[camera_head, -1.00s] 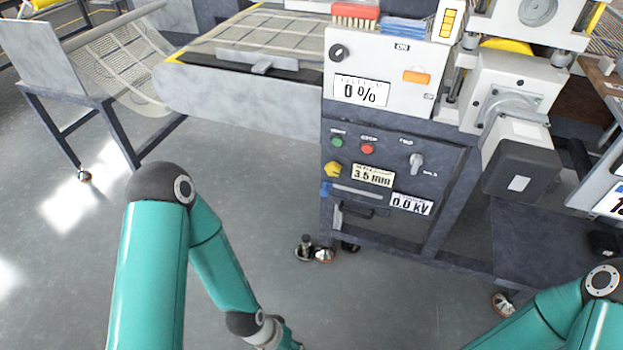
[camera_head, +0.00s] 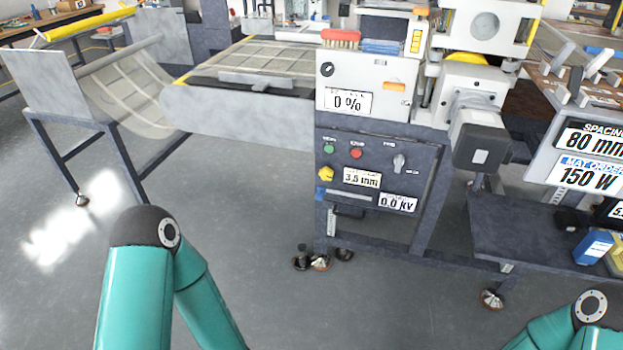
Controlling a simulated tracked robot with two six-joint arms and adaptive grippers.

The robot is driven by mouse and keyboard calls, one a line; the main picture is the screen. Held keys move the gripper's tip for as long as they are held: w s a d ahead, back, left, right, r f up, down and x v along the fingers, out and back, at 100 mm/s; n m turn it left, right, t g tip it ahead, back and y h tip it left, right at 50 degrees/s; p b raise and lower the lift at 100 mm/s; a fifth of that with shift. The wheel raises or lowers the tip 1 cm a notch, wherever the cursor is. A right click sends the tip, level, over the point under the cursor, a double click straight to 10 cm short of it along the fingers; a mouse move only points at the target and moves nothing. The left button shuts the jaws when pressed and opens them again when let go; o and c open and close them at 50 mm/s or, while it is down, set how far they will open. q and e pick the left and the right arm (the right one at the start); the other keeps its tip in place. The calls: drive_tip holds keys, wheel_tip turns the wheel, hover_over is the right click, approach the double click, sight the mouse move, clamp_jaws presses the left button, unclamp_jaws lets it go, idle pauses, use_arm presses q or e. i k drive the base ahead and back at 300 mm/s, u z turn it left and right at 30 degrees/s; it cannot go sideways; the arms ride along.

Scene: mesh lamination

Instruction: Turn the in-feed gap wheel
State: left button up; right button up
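The laminating machine's dark control panel (camera_head: 380,158) stands right of centre. A yellow knob (camera_head: 326,173) sits at its left edge, beside a readout of 3.5 mm (camera_head: 362,178). I cannot tell whether this knob is the in-feed gap wheel; no part is clearly labelled as that wheel. A green button (camera_head: 328,148), a red button (camera_head: 356,153) and a grey selector (camera_head: 399,162) are above. My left arm shows at the lower left and my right arm at the lower right. Both grippers are below the picture.
The in-feed table (camera_head: 238,115) extends left from the machine, with a mesh roll stand (camera_head: 50,85) beyond it. A blue bottle (camera_head: 593,247) is on the low shelf at right. Machine feet (camera_head: 320,262) stand on the floor. Open grey floor lies in front.

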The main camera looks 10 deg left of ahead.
sight(326, 174)
drive_tip(key=z, duration=0.15)
drive_tip(key=i, duration=0.9)
drive_tip(key=u, duration=0.05)
